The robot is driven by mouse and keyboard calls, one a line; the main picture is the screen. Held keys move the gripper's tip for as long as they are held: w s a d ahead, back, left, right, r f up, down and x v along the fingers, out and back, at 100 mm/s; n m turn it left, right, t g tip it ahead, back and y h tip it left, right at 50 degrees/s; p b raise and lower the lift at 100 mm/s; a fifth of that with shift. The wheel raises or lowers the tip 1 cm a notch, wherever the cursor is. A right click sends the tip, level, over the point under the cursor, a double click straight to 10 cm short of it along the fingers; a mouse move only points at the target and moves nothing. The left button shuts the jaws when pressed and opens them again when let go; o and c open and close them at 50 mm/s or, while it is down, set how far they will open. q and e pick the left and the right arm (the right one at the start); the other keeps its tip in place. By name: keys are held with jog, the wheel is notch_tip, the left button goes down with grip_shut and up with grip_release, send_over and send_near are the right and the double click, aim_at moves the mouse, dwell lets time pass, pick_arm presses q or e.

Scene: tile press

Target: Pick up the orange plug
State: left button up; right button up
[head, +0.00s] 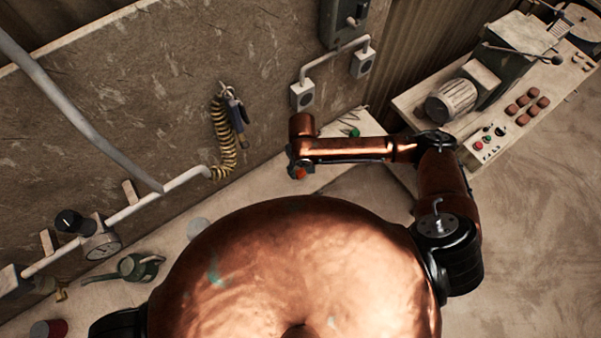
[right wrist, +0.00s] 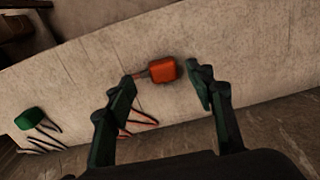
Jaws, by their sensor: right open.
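In the head view the orange plug (head: 298,173) shows as a small orange patch just below the end of my right arm. My right gripper (right wrist: 162,84) is open, with one dark green finger on each side of the plug; I see no contact. In the head view the gripper itself is mostly hidden by my arm. My left gripper is not in view.
A green plug (right wrist: 29,118) lies left on the bench (right wrist: 250,85), with dark prongs or leads beside it. Reddish leads (right wrist: 140,122) lie near my fingers. A wall with a coiled yellow hose (head: 222,140) and socket boxes (head: 302,96) stands behind the bench. A machine table (head: 412,100) stands right.

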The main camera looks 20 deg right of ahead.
aim_at(301, 173)
jog(key=shift+a+f+p, duration=0.15)
jog(key=shift+f+p, duration=0.15)
jog(key=shift+f, duration=2)
jog(key=shift+c, duration=0.7)
jog(key=shift+w, duration=0.1)
jog(key=c, duration=1.1)
